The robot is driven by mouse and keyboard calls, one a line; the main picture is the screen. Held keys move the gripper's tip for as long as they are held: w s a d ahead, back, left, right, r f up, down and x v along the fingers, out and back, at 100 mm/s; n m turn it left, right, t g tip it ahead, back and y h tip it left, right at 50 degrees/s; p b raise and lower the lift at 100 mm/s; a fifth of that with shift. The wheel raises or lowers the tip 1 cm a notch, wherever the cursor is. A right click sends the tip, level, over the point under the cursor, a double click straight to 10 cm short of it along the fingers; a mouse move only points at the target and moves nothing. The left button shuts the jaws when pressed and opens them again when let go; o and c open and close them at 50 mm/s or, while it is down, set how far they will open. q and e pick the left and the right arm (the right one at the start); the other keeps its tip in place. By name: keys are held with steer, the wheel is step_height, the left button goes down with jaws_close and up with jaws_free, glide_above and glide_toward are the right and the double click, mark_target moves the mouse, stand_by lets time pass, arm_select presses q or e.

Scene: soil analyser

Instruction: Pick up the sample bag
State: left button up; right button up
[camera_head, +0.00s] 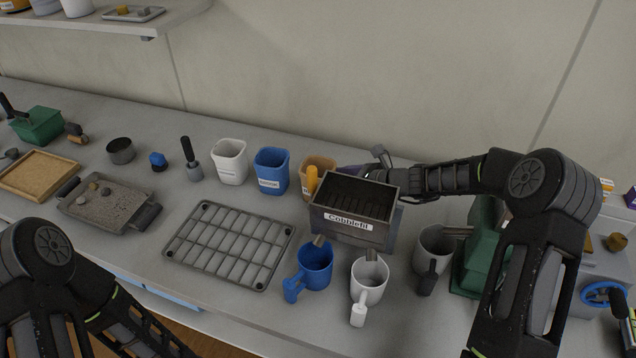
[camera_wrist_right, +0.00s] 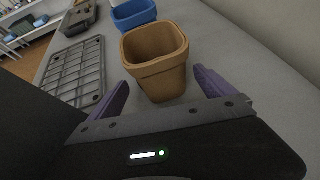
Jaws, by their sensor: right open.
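Three open, pot-shaped containers with front labels stand in a row in the head view: white (camera_head: 229,163), blue (camera_head: 271,172) and orange-brown (camera_head: 322,162). I take these to be the sample bags. The orange-brown bag (camera_wrist_right: 157,75) stands upright and open in the right wrist view. My right gripper (camera_wrist_right: 163,90) is open, its purple fingers spread on either side of that bag. I cannot tell whether they touch it.
A wire rack (camera_head: 228,245) lies left of the hopper. A stone tray (camera_head: 106,202) and a wooden tray (camera_head: 37,176) lie further left.

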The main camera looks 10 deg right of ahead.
steer(key=shift+w+a, duration=0.15)
steer(key=p+x, duration=0.2)
steer(key=x, duration=0.2)
steer(key=shift+w+a+f, duration=0.1)
steer(key=shift+w+a, duration=0.05)
steer(key=shift+w, duration=0.05)
steer(key=shift+w+f, duration=0.1)
steer(key=shift+w, duration=0.05)
steer(key=c, duration=1.6)
